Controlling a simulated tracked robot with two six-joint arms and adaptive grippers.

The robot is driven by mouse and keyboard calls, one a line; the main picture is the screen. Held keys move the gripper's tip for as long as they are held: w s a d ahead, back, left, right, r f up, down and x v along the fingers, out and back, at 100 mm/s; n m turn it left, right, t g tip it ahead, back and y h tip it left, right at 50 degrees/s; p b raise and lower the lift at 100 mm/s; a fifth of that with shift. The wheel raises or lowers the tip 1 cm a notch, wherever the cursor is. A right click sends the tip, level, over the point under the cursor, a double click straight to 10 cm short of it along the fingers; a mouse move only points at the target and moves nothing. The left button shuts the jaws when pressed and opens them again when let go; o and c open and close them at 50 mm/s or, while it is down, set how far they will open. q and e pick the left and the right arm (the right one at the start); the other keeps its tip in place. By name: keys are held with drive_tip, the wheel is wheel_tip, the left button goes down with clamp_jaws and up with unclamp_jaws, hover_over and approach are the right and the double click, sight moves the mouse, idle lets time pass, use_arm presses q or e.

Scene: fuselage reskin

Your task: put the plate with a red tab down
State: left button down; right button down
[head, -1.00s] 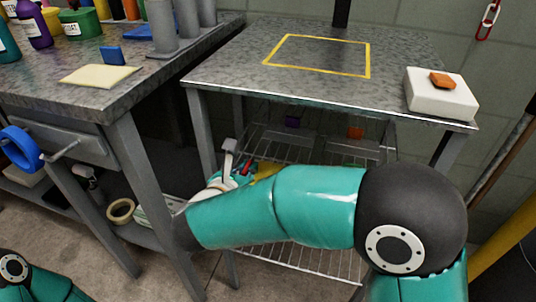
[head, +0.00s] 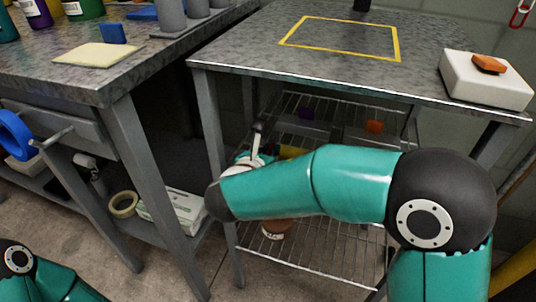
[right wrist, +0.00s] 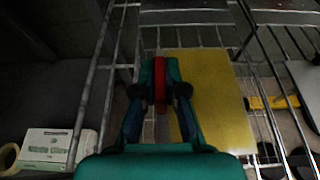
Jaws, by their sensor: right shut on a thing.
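The yellow plate (right wrist: 215,95) with a red tab (right wrist: 160,85) shows in the right wrist view. My right gripper (right wrist: 160,95) is shut on the red tab, with the plate extending to the right of the fingers, over the wire shelf. In the head view only a small strip of the plate (head: 292,151) shows behind my right forearm; my right fingertips are hidden there. I cannot tell whether the plate touches the wires. My left arm shows at the lower left of the head view, but its gripper is out of view.
A metal table (head: 250,62) with an empty yellow outline (head: 398,45) stands above the wire shelves (head: 340,268). Purple (head: 307,113) and orange (head: 375,126) tabs show on the upper shelf. A white block (head: 485,84) bears an orange piece. The workbench (head: 110,88) stands left.

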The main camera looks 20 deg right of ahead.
drive_tip(key=shift+f, duration=0.1)
drive_tip(key=c, duration=1.2)
unclamp_jaws()
drive_tip(key=shift+s+a+r, duration=0.15)
drive_tip(key=shift+a+r, duration=0.05)
drive_tip(key=shift+r, duration=0.1)
drive_tip(key=p+v, duration=0.3)
drive_tip(key=v, duration=0.7)
drive_tip(key=shift+r, duration=0.1)
drive_tip(key=shift+s+a+r, duration=0.1)
drive_tip(key=shift+s+a, duration=0.3)
drive_tip(key=shift+s, duration=0.25)
